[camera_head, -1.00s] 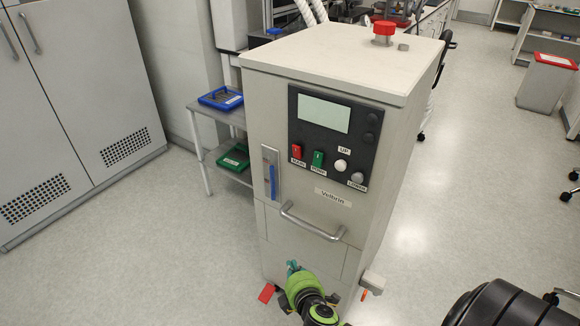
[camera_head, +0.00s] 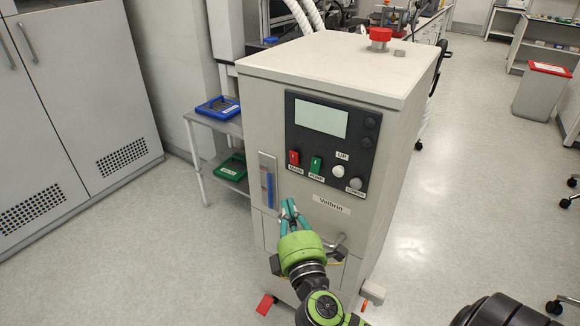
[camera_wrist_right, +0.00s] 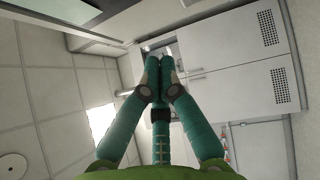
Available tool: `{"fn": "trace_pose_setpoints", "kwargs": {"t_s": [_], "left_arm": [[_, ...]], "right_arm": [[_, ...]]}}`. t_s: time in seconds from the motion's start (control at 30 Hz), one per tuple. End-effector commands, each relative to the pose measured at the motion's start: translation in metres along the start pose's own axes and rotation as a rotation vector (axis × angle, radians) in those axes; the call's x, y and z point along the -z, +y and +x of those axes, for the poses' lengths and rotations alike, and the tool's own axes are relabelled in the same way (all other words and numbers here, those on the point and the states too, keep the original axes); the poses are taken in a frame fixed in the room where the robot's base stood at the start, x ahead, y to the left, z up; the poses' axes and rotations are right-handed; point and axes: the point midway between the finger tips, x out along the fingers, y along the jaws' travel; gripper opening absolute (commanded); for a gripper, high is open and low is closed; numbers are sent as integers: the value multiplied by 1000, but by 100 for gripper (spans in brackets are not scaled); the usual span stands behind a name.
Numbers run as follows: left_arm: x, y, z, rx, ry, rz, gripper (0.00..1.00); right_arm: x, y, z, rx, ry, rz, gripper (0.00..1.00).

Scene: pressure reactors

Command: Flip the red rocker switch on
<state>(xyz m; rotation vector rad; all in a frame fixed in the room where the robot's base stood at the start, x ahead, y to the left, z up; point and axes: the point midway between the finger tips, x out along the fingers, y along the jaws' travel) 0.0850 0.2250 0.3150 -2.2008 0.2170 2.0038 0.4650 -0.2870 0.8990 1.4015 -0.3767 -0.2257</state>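The red rocker switch (camera_head: 294,157), labelled MAIN, sits at the lower left of the dark control panel (camera_head: 300,141) on the cabinet front. A green rocker switch (camera_head: 316,165) is just to its right. Which way the red rocker is tipped is too small to tell. My right gripper (camera_head: 289,202) has teal fingers and points up, below the red switch and apart from it in the picture. In the right wrist view its fingertips (camera_wrist_right: 160,63) are together with nothing visible between them. My left gripper is not in view.
The panel also has a screen (camera_head: 320,118), a white button (camera_head: 338,171) and a grey button (camera_head: 355,184). The cabinet's bar handle (camera_head: 338,245) is partly hidden behind my right gripper. A red knob (camera_head: 380,37) stands on top. Blue (camera_head: 218,106) and green (camera_head: 233,168) trays are on a side shelf.

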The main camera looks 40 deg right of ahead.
Motion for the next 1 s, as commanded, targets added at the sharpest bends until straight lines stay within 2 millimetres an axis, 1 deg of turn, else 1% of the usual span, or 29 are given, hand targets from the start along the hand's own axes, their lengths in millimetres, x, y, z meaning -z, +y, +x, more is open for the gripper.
{"fn": "trace_pose_setpoints", "kwargs": {"t_s": [0.17,0.4,0.5,0.6,0.7,0.83,1.0], "left_arm": [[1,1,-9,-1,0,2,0],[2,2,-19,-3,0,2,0],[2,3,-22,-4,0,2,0],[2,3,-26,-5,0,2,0],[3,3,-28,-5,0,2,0],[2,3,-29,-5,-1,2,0],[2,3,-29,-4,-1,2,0]], "right_arm": [[-1,4,30,-5,-2,-3,0],[-1,4,82,-4,-2,-3,0],[-3,3,100,-3,-2,-3,0],[-16,2,110,-1,-1,-5,0],[-23,1,117,0,-1,-3,0],[-28,0,122,1,0,-1,0],[-29,0,123,0,0,0,0]]}}
